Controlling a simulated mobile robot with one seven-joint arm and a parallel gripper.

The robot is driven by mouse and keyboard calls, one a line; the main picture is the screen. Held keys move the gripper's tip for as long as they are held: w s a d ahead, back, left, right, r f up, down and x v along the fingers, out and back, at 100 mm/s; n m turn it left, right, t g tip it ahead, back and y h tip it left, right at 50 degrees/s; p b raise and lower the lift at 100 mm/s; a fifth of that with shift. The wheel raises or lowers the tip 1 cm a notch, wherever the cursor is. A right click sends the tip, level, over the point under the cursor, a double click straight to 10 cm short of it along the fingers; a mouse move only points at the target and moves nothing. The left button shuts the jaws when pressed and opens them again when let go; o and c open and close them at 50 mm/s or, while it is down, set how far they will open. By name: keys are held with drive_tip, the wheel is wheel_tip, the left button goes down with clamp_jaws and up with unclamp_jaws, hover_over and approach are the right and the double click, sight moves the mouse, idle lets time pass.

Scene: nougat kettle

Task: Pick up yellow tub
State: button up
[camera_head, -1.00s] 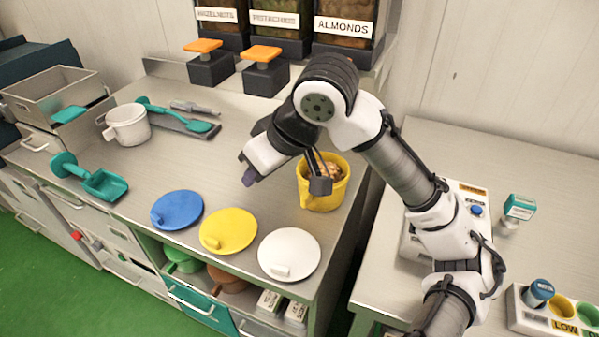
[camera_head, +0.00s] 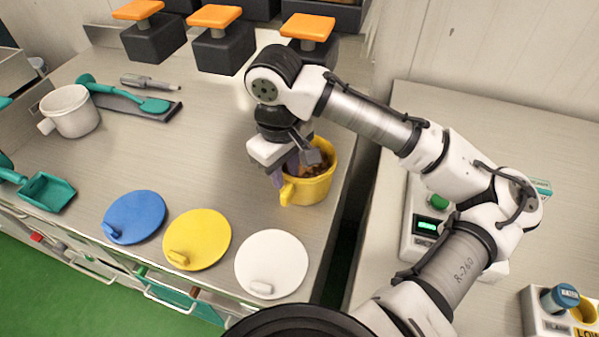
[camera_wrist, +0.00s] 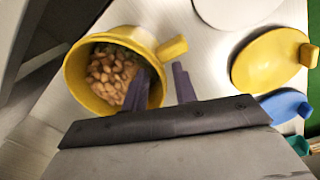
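The yellow tub (camera_head: 318,187) stands upright on the steel counter near its right edge. It holds brown nuts (camera_wrist: 110,72) and has a stubby yellow handle (camera_wrist: 173,48) at its side. My gripper (camera_head: 287,172) is at the tub's left rim, pointing down. In the wrist view my gripper (camera_wrist: 161,84) has its two purple fingers apart, one inside the tub over the nuts and one outside the wall, close to the handle. A gap shows between the outer finger and the wall. The wrist housing hides part of the tub.
Blue (camera_head: 134,217), yellow (camera_head: 197,239) and white (camera_head: 271,264) lids lie along the counter's front. A white pot (camera_head: 70,112) and teal scoops are at left. Black dispensers with orange tops (camera_head: 215,17) stand behind. A button box (camera_head: 425,215) stands on the right table.

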wheel_tip(320, 180, down, 5)
drive_tip(key=shift+w+f, duration=0.1)
drive_tip(key=shift+f, duration=0.05)
drive_tip(key=shift+c, duration=0.3)
clamp_jaws()
idle(1.1)
